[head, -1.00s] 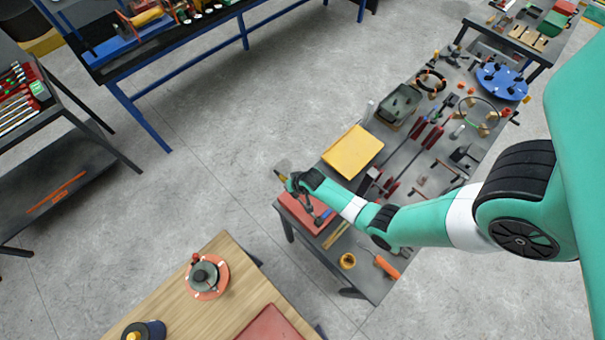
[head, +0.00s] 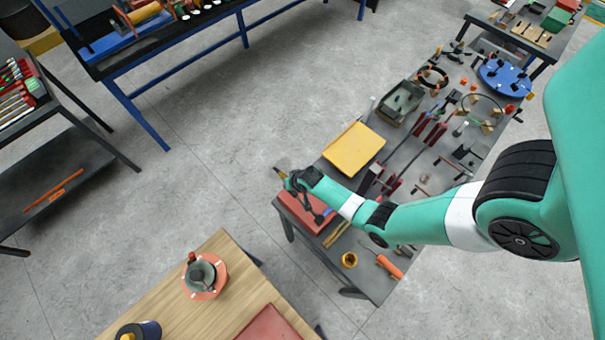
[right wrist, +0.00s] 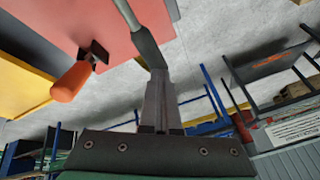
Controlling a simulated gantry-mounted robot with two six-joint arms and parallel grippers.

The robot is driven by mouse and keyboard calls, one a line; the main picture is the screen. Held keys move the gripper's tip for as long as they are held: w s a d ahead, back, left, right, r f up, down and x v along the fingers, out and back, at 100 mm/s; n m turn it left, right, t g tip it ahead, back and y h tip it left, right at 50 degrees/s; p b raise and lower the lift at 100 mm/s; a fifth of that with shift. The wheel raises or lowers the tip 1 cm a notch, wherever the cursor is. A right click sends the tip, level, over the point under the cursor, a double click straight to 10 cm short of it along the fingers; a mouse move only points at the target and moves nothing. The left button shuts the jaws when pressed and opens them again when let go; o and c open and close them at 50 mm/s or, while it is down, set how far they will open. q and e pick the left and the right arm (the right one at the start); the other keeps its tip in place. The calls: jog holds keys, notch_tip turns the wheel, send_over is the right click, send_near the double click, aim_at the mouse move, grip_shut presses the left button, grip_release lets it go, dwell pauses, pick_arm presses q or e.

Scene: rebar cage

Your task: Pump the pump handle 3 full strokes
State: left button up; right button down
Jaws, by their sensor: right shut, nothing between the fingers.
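My right gripper (head: 281,173) is at the bench's near-left corner, beside the red plate (head: 298,214). In the right wrist view its fingers (right wrist: 157,82) are shut with nothing between them. A grey-green lever (right wrist: 140,35), which looks like the pump handle, comes down from the top of that view. Its lower end overlaps the fingertips; I cannot tell whether they touch. The pump body is not clear in either view, and my forearm hides part of the plate. My left gripper is not in view.
An orange-handled tool (right wrist: 72,82) shows beside the lever. A yellow case (head: 353,150) and several tools lie farther along the grey bench (head: 375,285). A wooden table (head: 160,305) stands in front. Open floor (head: 200,180) lies left of the bench.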

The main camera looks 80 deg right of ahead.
jog(key=shift+f, duration=0.1)
jog(key=shift+f+b, duration=0.7)
jog(key=shift+f, duration=0.05)
jog(key=shift+r, duration=0.1)
jog(key=p+v, duration=0.2)
jog(key=p, duration=0.1)
jog(key=p+v, duration=0.6)
jog(key=shift+w+d+r, duration=0.2)
jog(key=shift+w+r, duration=0.15)
jog(key=shift+f, duration=0.1)
jog(key=shift+w+d+f+b, duration=0.2)
jog(key=shift+w+f+b, duration=0.1)
jog(key=shift+f+b, duration=0.25)
